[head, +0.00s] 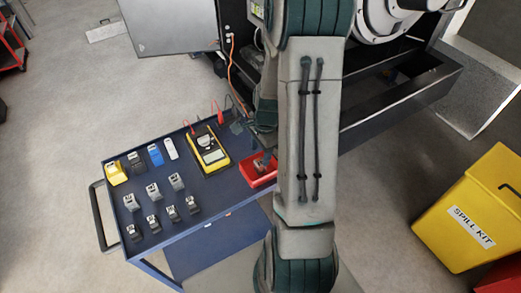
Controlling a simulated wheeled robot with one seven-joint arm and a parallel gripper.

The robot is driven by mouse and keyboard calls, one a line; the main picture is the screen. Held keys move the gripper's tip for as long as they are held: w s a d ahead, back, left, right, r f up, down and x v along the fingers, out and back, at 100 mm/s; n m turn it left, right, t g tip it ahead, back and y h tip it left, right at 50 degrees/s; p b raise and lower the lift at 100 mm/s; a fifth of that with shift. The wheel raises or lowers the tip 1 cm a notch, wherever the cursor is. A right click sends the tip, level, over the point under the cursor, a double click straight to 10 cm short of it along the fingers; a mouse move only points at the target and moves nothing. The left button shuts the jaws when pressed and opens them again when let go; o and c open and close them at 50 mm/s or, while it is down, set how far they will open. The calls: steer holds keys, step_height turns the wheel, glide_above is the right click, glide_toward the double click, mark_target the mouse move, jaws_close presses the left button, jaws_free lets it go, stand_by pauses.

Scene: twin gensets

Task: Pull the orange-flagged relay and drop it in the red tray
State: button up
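The red tray (257,181) sits on the right end of the blue cart top, partly covered by my arm. My gripper (264,157) points down at the tray, largely hidden behind my own arm link. Its fingers are too small and covered to tell whether they are open or shut. Something small and greyish shows at the tray's opening; I cannot tell whether it is a relay, or whether it is held. No orange flag can be made out in this view.
The blue cart (215,195) carries several small relay-like blocks (152,190), a yellow multimeter (210,150) with red leads, and yellow, blue and white items. A genset frame (400,95) stands behind. A yellow spill kit bin (470,215) is at right.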

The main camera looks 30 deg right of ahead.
step_height(320, 180, up, 14)
steer(key=d+b, duration=0.1)
steer(key=shift+d+f, duration=0.15)
steer(key=shift+d, duration=0.2)
steer(key=shift+a, duration=0.1)
steer(key=s+a+r+n+t, duration=0.1)
steer(key=s+a+r+n, duration=0.3)
steer(key=n, duration=0.5)
steer(key=s+a+r+n+t+h, duration=0.1)
steer(key=s+a+r+n, duration=0.3)
steer(key=s+a+n, duration=0.4)
steer(key=shift+s+a+r+n+t, duration=0.15)
steer(key=shift+s+a+n+t, duration=0.25)
steer(key=shift+a+t, duration=0.45)
